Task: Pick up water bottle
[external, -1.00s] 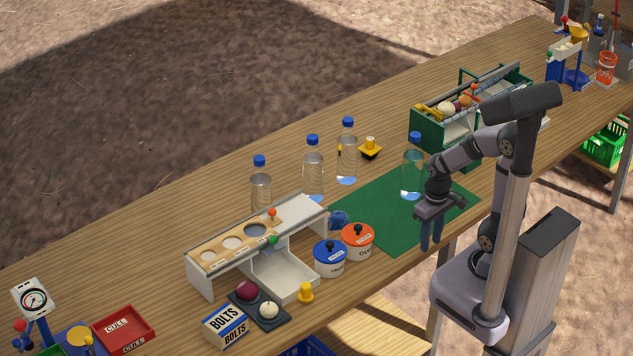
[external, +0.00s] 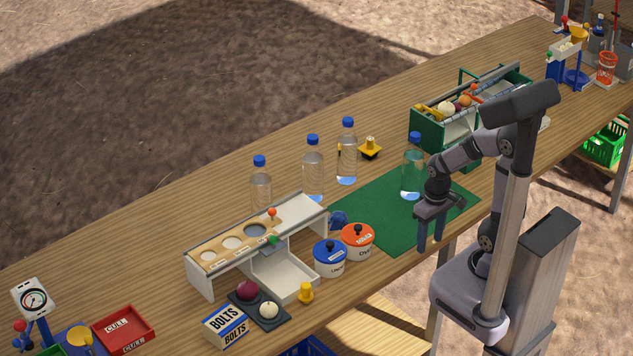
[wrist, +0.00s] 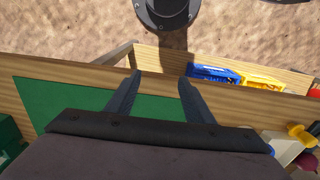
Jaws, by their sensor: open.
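Several clear water bottles with blue caps stand upright on the wooden table. One bottle (external: 412,170) stands on the green mat (external: 375,222), just left of my arm. Three others stand further left: one bottle (external: 347,155), another bottle (external: 313,170) and a third bottle (external: 260,186) behind the white sorting stand. My gripper (external: 431,246) points down over the mat's front edge, in front of the bottle on the mat. In the wrist view my gripper (wrist: 160,88) has its fingers apart with nothing between them. No bottle shows in the wrist view.
A green crate (external: 428,131) with onions stands behind the mat. Left of the mat are a blue-lidded pot (external: 330,262), an orange-lidded pot (external: 357,242) and the white sorting stand (external: 200,280). The mat's middle is clear.

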